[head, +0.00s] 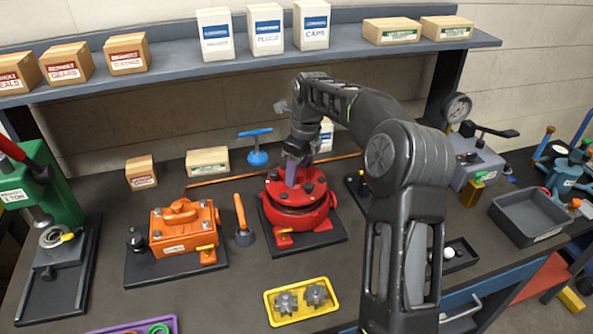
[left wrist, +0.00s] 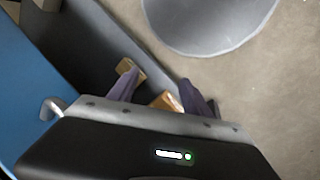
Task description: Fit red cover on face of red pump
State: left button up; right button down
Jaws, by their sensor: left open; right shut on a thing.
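The red pump (head: 303,222) stands on a dark base plate in the middle of the bench in the head view. The red cover (head: 314,187), a round disc with dark bolt heads, lies at the top of the pump. My right gripper (head: 291,182) reaches down from above and is shut on the cover; its fingertips are partly hidden. I cannot tell whether the cover is fully seated or slightly above the face. My left gripper (left wrist: 158,80) is open and empty in the left wrist view, away from the pump; it is not in the head view.
An orange pump (head: 183,232) and an orange-handled tool (head: 242,222) stand left of the red pump. A yellow tray (head: 272,314) with gears lies in front. A blue T-handle (head: 257,150) stands behind. My right arm hides part of the bench's right side.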

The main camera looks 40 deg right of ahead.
aim_at(297, 182)
jog(key=shift+f+b, duration=1)
jog(key=shift+f, duration=0.6)
jog(key=c, duration=0.7)
grip_release()
jog(key=shift+s+f, duration=0.1)
jog(key=shift+f, duration=0.05)
notch_tip(297, 182, up, 2)
jog(key=shift+r+p, duration=0.2)
jog(key=shift+p, duration=0.75)
notch_tip(297, 182, up, 2)
jog(key=shift+p, duration=0.3)
jog(key=shift+r, duration=0.9)
jog(key=shift+f, duration=0.15)
